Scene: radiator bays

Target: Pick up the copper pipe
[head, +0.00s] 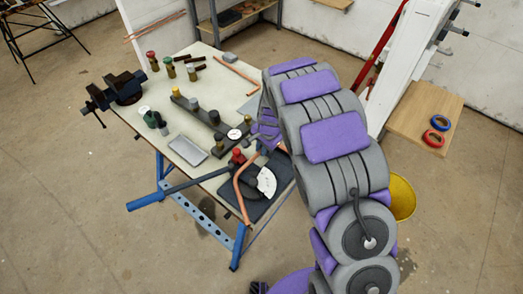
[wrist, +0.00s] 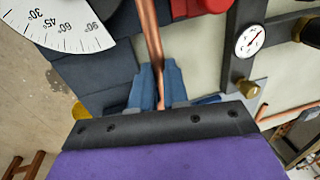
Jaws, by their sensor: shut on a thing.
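The copper pipe is bent and orange-brown. In the head view the copper pipe (head: 238,185) lies by the bender at the front of the workbench, one leg reaching down to the bench's front edge. In the wrist view the copper pipe (wrist: 150,35) runs up from between the blue fingers of my gripper (wrist: 160,85), which are shut on it. In the head view my arm hides most of the gripper. The bender (head: 240,158) has a red knob and a white angle dial (head: 266,182), which also shows in the wrist view (wrist: 60,25).
The workbench (head: 215,95) also bears a vise (head: 123,88), a metal tray (head: 188,150), a gauge manifold (head: 207,116), several small bottles and another copper pipe (head: 237,74). A wooden board with tape rolls (head: 437,130) and a yellow bucket (head: 402,197) stand right.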

